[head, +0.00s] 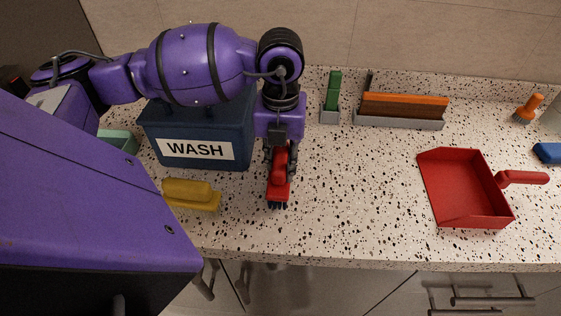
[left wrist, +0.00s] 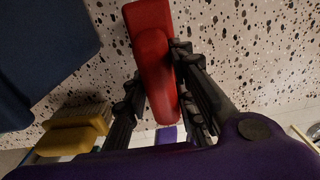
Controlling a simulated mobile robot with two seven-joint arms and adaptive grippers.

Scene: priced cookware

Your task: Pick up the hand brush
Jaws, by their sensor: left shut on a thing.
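The red hand brush (head: 281,187) with dark bristles is at the front of the counter, just right of the WASH bin. My left gripper (head: 281,155) comes down from above and is shut on its red handle. In the left wrist view the brush (left wrist: 150,25) runs between the two dark fingers of the gripper (left wrist: 158,95). I cannot tell whether the bristles touch the counter. My right gripper is not in view.
A dark blue WASH bin (head: 210,130) stands behind left, with a yellow brush (head: 192,193) in front. A red dustpan (head: 465,185) lies at right. A green-handled brush (head: 332,92) and a grey holder (head: 398,119) stand behind. The counter (head: 350,190) before the dustpan is clear.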

